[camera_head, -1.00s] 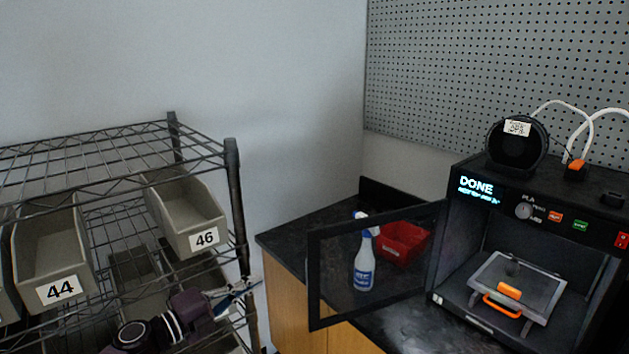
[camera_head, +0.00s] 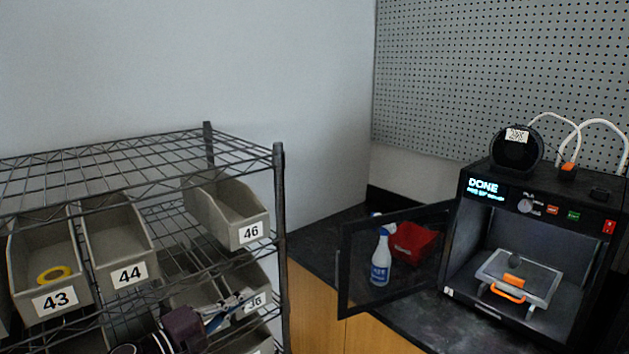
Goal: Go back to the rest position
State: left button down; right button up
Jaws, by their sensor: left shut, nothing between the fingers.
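My left gripper (camera_head: 236,300) is at the lower left, in front of the wire shelf near bin 36. Its fingers are shut and hold nothing. The dark wrist of my left arm comes in from the bottom edge. My right gripper is out of the picture.
The wire shelf (camera_head: 279,215) holds grey bins, among them 43 (camera_head: 55,302), 44 (camera_head: 129,274) and 46 (camera_head: 250,233). A 3D printer (camera_head: 482,222) with its door (camera_head: 342,275) open stands on the black counter at right. A spray bottle (camera_head: 380,262) and red bin (camera_head: 425,246) are behind the door.

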pick_arm(q)
jog(key=s+a+f+n+g+y, duration=0.1)
jog(key=s+a+f+n+y, duration=0.2)
jog(key=s+f+n+y, duration=0.6)
jog(key=s+a+f+n+y, duration=0.2)
jog(key=s+f+n+y, duration=0.3)
jog(key=n, duration=0.6)
jog(key=s+d+f+n+g+h, duration=0.15)
jog(key=s+f+g, duration=0.3)
jog(key=s, duration=0.95)
jog(key=s+f+n+g, duration=0.3)
jog(key=s+g, duration=0.2)
jog(key=s, duration=0.9)
notch_tip(320, 180, down, 27)
jog(key=s, duration=0.1)
jog(key=s+a+f+g, duration=0.2)
jog(key=s+a+f, duration=0.1)
jog(key=s+f, duration=1.2)
jog(key=shift+s+f, duration=0.15)
jog(key=shift+s, duration=0.85)
